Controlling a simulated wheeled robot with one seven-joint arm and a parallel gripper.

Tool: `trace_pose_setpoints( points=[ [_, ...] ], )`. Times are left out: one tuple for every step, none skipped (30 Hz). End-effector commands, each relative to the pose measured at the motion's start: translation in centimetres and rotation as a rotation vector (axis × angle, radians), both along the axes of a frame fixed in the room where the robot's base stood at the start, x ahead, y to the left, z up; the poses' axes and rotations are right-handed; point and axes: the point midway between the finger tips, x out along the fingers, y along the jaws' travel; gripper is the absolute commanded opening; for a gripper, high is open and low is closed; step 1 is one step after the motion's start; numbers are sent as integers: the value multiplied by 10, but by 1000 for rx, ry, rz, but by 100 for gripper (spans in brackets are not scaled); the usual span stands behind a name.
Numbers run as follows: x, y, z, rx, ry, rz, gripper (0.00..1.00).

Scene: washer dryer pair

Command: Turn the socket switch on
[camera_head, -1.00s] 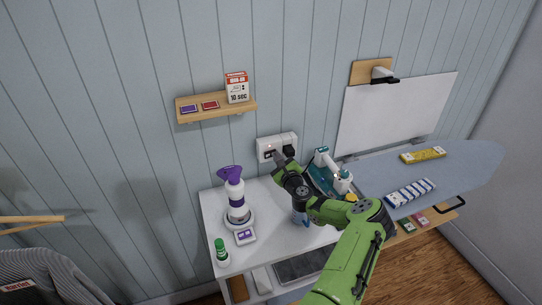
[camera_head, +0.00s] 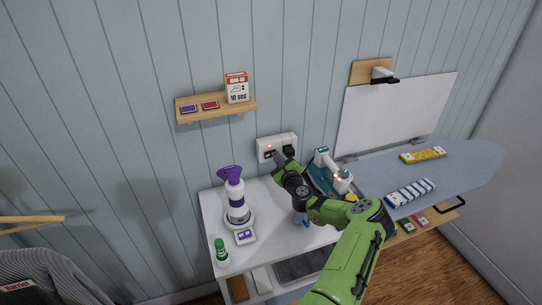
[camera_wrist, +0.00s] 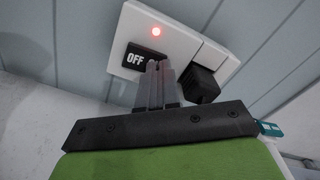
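The white socket plate (camera_head: 265,143) is on the wall above the table. A black plug (camera_wrist: 200,84) sits in the socket just right of the fingers. In the head view, my gripper (camera_head: 279,155) is at the plate's lower edge.
A small wooden shelf (camera_head: 217,113) is above the socket. The ironing board (camera_head: 450,165) extends to the right.

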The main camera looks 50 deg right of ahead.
Motion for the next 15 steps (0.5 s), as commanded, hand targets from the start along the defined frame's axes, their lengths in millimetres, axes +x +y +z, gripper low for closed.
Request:
trace_pose_setpoints(
  points=[
    [4, 1, 8, -6, -18, 6, 0],
    [4, 1, 8, -6, -18, 6, 0],
    [4, 1, 8, -6, -18, 6, 0],
    [4, 1, 8, -6, -18, 6, 0],
    [4, 1, 8, -6, -17, 6, 0],
    [4, 1, 8, -6, -17, 6, 0],
    [4, 1, 8, -6, -17, 6, 0],
    [4, 2, 8, -6, -17, 6, 0],
    [4, 2, 8, -6, -17, 6, 0],
    [4, 2, 8, -6, -17, 6, 0],
    [4, 2, 8, -6, -17, 6, 0],
    [2, 3, 8, -5, -17, 7, 0],
    [0, 4, 8, -5, -15, 7, 0],
    [-2, 5, 8, -5, -15, 7, 0],
    [-6, 7, 8, -3, -15, 8, 0]
  ],
)
